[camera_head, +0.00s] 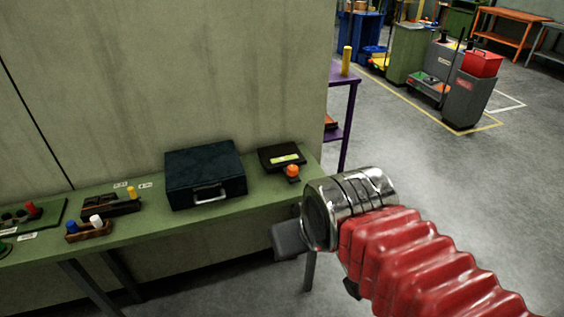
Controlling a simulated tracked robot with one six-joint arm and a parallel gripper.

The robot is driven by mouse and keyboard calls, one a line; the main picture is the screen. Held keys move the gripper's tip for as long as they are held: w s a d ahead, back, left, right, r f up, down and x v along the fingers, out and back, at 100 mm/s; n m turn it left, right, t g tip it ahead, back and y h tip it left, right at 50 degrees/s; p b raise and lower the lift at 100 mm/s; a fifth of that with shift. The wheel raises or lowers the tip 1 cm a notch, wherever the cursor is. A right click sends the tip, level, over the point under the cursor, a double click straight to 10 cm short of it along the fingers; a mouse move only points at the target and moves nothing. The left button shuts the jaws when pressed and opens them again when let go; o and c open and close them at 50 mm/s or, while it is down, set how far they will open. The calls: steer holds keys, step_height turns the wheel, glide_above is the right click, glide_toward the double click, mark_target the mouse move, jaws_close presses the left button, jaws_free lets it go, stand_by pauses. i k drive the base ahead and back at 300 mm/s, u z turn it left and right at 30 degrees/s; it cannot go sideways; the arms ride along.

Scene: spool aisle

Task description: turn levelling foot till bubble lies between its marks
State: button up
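A dark block with a yellow-green bubble vial (284,160) lies on the right end of the green bench. An orange knob (292,170), which looks like the levelling foot, stands at the block's front edge. The bubble and its marks are too small to make out. My gripper (288,240) is at the end of my red-sleeved arm, in front of the bench's right end. It appears lower in the picture than the knob and apart from it. One grey finger part shows; the rest is hidden behind the metal wrist, so its opening cannot be told.
A dark case (205,172) with a handle stands left of the block on the green bench (150,216). Small trays with coloured pegs (88,229) lie farther left. A wall rises behind. A purple rack (349,110) stands beyond the bench's right end. Open floor lies right.

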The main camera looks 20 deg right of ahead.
mark_target(291, 170)
steer(key=z, duration=0.1)
steer(key=i, duration=1.2)
steer(key=z, duration=0.5)
